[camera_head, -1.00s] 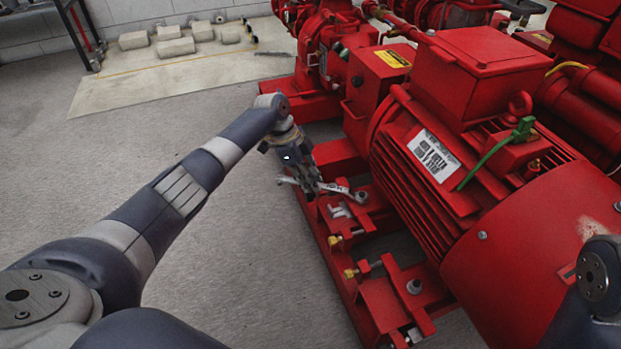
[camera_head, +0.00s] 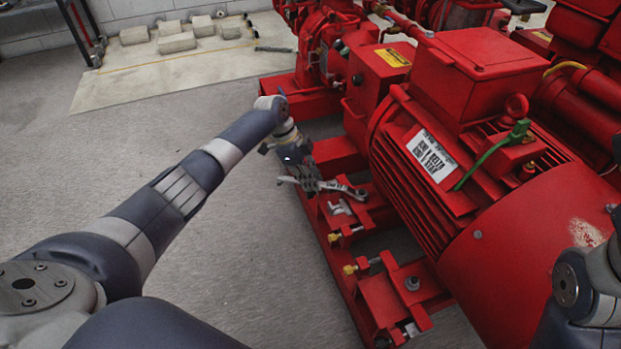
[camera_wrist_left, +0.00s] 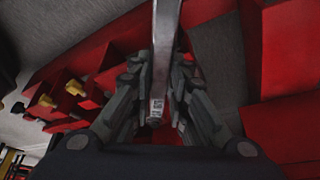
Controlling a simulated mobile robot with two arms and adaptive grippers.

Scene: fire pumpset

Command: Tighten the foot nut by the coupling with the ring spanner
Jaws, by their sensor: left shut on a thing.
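In the left wrist view the spanner's shank (camera_wrist_left: 165,55) runs between the two fingers. In the head view the ring end reaches right to the motor foot nearer the coupling, at the nut's place. The ring covers the nut, so I cannot tell how it sits on it. The other end sticks out left of the gripper. The other foot nut (camera_head: 412,283) shows bare on the nearer foot. My right gripper is out of view.
The red motor (camera_head: 420,190) stands close on the right. The red base rail (camera_head: 335,255) carries brass-tipped bolts (camera_head: 350,269) and a loose-looking grey metal piece (camera_head: 340,207). Grey floor on the left is free. A pale mat (camera_head: 180,65) with several blocks lies far back.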

